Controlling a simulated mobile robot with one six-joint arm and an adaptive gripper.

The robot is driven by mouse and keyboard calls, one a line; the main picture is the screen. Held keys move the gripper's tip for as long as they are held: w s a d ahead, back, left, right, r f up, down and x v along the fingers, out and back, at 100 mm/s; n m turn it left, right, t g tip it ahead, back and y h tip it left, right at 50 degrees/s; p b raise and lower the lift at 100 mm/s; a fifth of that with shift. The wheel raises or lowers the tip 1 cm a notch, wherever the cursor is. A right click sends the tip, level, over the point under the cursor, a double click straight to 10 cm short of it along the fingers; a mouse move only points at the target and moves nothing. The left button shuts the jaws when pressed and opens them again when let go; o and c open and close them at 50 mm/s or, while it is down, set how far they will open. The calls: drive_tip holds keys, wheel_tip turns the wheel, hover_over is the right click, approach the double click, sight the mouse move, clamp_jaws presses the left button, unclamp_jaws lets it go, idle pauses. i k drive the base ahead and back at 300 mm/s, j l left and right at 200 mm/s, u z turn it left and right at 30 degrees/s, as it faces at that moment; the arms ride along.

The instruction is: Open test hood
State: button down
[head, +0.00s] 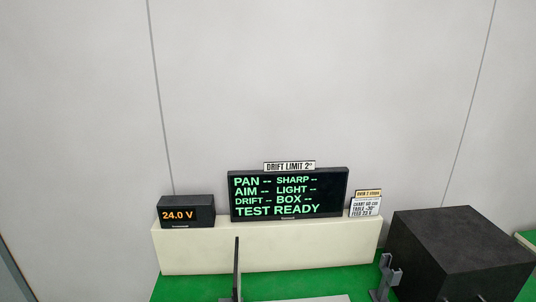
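A large black box (461,249) stands at the lower right of the head view and may be the test hood. Its top and two sides show and look closed, but its lower part is cut off by the frame's edge. I cannot make out a handle or a lid seam clearly. My gripper is not in view.
A cream ledge (270,251) holds a black display (289,195) reading "TEST READY", a 24.0 V meter (187,213) and small signs (366,204). In front are a green surface (190,287), a thin dark upright plate (237,272) and a grey bracket (386,276).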

sight(454, 253)
drive_tip(key=z, duration=1.65)
drive_tip(key=i+l+u, duration=0.25)
drive_tip(key=u, duration=0.25)
drive_tip(key=i+l+u, duration=0.25)
drive_tip(key=l+u, duration=0.25)
drive_tip(key=j, duration=0.1)
